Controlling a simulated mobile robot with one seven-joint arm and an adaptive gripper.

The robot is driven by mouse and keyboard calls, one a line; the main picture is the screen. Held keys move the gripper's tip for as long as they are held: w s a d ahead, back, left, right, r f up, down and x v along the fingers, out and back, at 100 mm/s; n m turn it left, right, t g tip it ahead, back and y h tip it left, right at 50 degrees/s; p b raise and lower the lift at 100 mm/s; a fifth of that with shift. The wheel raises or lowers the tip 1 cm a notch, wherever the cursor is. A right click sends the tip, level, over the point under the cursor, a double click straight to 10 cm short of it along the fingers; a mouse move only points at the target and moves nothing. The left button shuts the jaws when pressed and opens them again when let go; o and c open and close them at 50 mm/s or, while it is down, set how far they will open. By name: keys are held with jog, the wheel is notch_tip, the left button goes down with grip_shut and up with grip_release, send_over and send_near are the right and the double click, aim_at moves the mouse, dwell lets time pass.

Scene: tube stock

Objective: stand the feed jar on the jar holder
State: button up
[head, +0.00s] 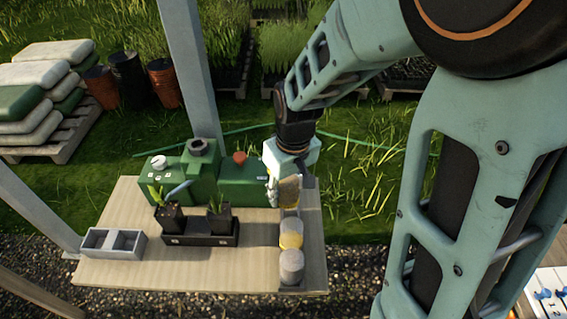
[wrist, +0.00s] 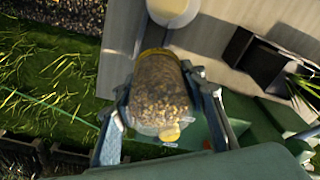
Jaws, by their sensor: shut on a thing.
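My gripper (head: 285,185) is at the back right of the table, with its fingers on either side of the feed jar (head: 289,191). The wrist view shows my gripper (wrist: 162,115) shut on the jar (wrist: 160,88), a clear jar of brown grains with a yellowish band at one end. A narrow grey strip on the table's right side, which looks like the jar holder (head: 304,249), carries a jar with yellow content (head: 291,234) and a greyish jar (head: 291,266). The held jar is behind these two, in line with them. I cannot tell whether its base touches the strip.
A green machine (head: 201,170) stands at the table's back, left of my gripper. A black tray (head: 200,240) with two potted plants stands mid-table. A grey two-part box (head: 113,243) is at the left. The front middle of the table (head: 185,270) is clear.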

jog(key=shift+d+f, duration=0.5)
jog(key=shift+f, duration=0.3)
jog(key=shift+f+b, duration=0.15)
jog(key=shift+b, duration=0.15)
jog(key=shift+f+b, duration=2)
jog(key=shift+f, duration=0.45)
jog(key=shift+f, duration=0.1)
jog(key=o, duration=1.3)
jog(key=shift+s+d+r, duration=0.1)
jog(key=shift+s+r, duration=0.05)
jog(key=shift+r, duration=1.1)
jog(key=shift+s+d+r, duration=0.1)
jog(key=shift+s+r, duration=0.05)
jog(key=shift+r, duration=1.1)
jog(key=shift+s+r, duration=0.15)
jog(key=shift+r, duration=1.1)
